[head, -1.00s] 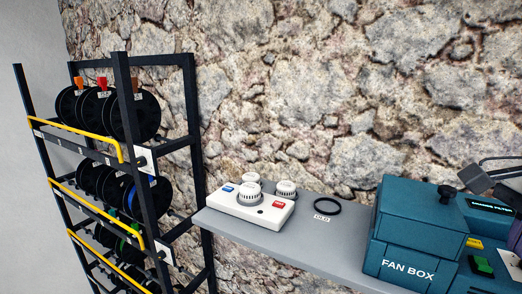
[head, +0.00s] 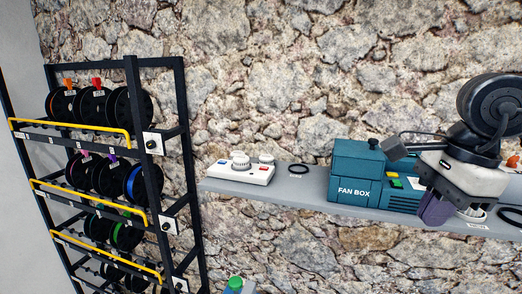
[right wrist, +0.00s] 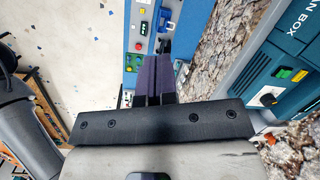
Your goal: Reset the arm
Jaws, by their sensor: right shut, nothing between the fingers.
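My right gripper (head: 432,212) is at the right of the head view, in front of the shelf beside the fan box. Its purple fingers point down and are closed together with nothing between them. In the right wrist view the gripper (right wrist: 153,60) shows its two purple fingers side by side, above a blue panel and a speckled floor. My left gripper is not in view.
A black spool rack (head: 139,190) with yellow bars stands at the left. A grey wall shelf (head: 300,188) holds a white control box (head: 257,176), a black ring (head: 299,168) and the teal fan box (head: 356,193). A stone wall is behind. A green-topped object (head: 235,282) shows at the bottom.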

